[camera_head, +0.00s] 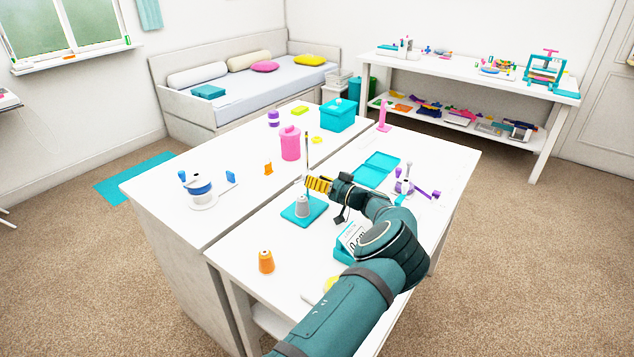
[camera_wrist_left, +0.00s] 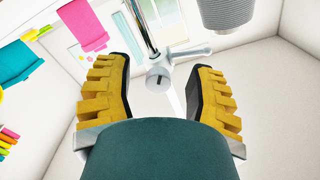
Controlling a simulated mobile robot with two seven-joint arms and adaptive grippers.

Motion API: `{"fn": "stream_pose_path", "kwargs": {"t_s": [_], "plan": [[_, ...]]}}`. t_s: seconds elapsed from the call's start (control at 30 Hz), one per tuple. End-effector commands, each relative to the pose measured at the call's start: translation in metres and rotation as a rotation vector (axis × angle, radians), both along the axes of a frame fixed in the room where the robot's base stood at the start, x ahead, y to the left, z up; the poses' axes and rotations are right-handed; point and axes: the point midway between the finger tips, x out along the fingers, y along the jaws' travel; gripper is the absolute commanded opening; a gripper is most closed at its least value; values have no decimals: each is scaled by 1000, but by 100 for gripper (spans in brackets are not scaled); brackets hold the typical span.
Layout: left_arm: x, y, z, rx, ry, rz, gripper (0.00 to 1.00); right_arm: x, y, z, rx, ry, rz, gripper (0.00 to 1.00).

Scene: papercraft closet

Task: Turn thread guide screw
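The thread stand has a teal base (camera_head: 290,216), a thin metal rod (camera_head: 307,160) and a grey thread cone (camera_head: 303,207) on the white table. My left gripper (camera_head: 318,185) reaches in beside the rod, above the cone. In the left wrist view, the yellow fingers are open on either side of a grey slotted screw (camera_wrist_left: 158,80). Visible gaps separate the screw from both fingers. A small grey arm (camera_wrist_left: 192,52) extends right from the screw, beside the metal rod (camera_wrist_left: 142,25). The grey cone (camera_wrist_left: 226,12) is at the upper right. My right gripper is not in view.
A pink canister (camera_head: 290,143) and teal box (camera_head: 338,115) stand behind. An orange cone (camera_head: 265,262), a teal open case (camera_head: 376,169) and a white-and-purple device (camera_head: 404,184) are also on the tables. Bare tabletop lies left of the stand.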

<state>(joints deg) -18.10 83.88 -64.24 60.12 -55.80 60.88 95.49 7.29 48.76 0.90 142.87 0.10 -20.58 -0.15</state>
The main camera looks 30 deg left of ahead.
Motion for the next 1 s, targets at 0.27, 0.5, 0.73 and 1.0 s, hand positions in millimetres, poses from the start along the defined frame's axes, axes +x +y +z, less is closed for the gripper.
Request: {"fn": "stream_pose_path", "kwargs": {"t_s": [0.27, 0.5, 0.73, 1.0], "plan": [[1, -1, 17, 1, -3, -2, 55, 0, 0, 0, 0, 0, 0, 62], [0, 0, 62, 1, -4, 0, 55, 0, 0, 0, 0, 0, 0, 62], [0, 0, 93, 0, -2, 0, 55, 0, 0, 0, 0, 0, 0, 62], [-1, 0, 101, 0, 0, 1, 55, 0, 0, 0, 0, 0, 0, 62]]}}
